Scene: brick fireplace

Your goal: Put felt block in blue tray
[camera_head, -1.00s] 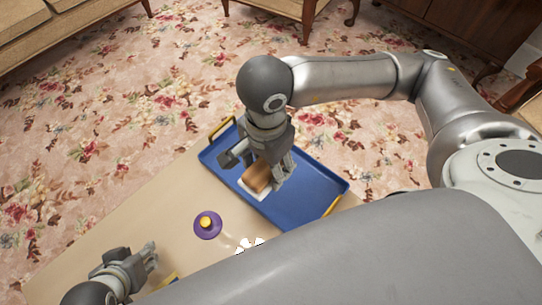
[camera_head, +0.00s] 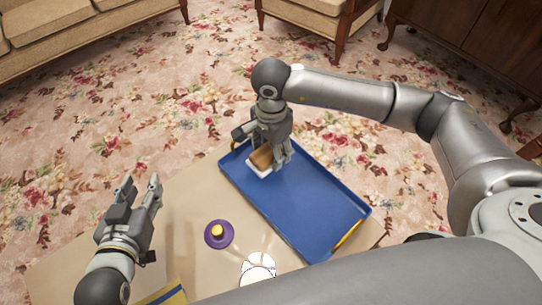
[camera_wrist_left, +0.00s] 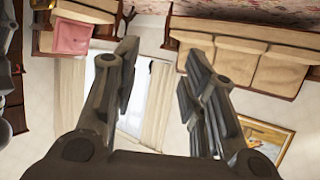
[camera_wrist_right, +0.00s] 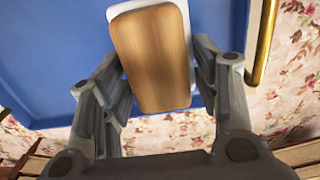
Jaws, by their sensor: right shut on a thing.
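The felt block (camera_head: 261,159) has a brown wooden top and a white underside. It is over the far left part of the blue tray (camera_head: 312,207). My right gripper (camera_head: 270,150) is shut on it, with a finger on each side. The right wrist view shows the block (camera_wrist_right: 152,58) between the fingers, with the blue tray floor (camera_wrist_right: 50,50) behind it. I cannot tell whether the block touches the tray floor. My left gripper (camera_head: 140,186) is open and empty, left of the tray. The left wrist view shows its fingers apart (camera_wrist_left: 160,60).
A purple round object with a yellow top (camera_head: 218,234) stands on the tan table (camera_head: 190,205) left of the tray. A white object (camera_head: 257,270) and a blue and yellow item (camera_head: 167,295) are near the front. My right arm crosses above the tray's right side.

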